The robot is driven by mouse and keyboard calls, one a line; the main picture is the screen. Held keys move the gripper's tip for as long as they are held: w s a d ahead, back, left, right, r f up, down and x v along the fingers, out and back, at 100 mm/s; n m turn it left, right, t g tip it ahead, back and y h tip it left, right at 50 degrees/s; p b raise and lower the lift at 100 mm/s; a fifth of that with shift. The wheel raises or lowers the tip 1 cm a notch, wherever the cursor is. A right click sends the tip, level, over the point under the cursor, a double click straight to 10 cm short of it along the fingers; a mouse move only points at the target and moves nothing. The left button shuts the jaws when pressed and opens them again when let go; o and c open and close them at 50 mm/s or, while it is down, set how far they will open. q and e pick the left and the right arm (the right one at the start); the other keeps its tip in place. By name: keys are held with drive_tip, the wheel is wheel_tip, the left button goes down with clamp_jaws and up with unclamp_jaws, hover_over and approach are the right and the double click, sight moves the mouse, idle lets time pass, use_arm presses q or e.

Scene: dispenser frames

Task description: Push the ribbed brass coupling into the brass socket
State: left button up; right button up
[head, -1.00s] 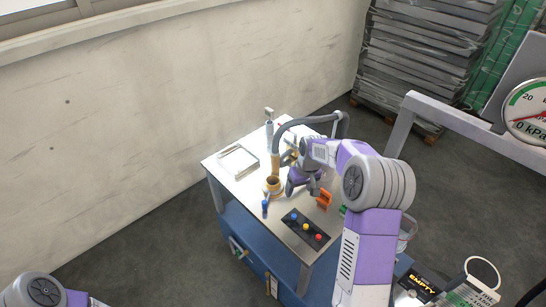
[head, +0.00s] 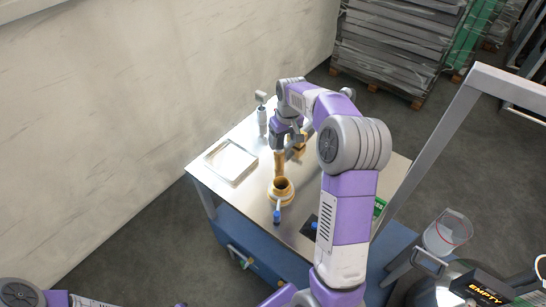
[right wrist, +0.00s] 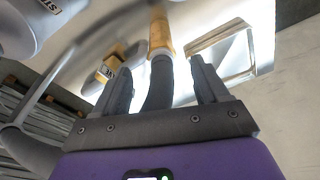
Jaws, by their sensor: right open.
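The ribbed brass coupling (head: 280,164) hangs on the end of a dark grey hose (right wrist: 159,88). It points down above the brass socket (head: 281,191), an open round cup on the steel table. Whether the coupling's lower end touches the socket's rim cannot be told. My right gripper (head: 286,135) is over the table behind the socket, at the hose just above the coupling. In the right wrist view its open fingers (right wrist: 160,66) stand on either side of the hose, with gaps, and the coupling (right wrist: 160,32) lies beyond the fingertips. My left gripper is out of view.
A shallow square tray (head: 231,162) lies left of the socket. A blue-handled valve (head: 277,216) is in front of it. A grey upright fitting (head: 262,118) stands at the back. My right arm hides the table's right part. A clear bucket (head: 447,233) is at right.

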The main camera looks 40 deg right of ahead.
sight(280, 146)
drive_tip(key=shift+w+f+b, duration=0.3)
drive_tip(key=shift+w+f, duration=0.4)
drive_tip(key=shift+f, duration=0.25)
wheel_tip(280, 146, down, 2)
drive_tip(key=f, duration=0.2)
drive_tip(key=w+f+b, duration=0.1)
drive_tip(key=f, duration=0.2)
drive_tip(key=shift+w+d, duration=0.15)
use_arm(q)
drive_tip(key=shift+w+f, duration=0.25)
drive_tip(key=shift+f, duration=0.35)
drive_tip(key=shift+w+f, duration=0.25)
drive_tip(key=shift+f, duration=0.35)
use_arm(e)
drive_tip(key=shift+r, duration=0.15)
clamp_jaws()
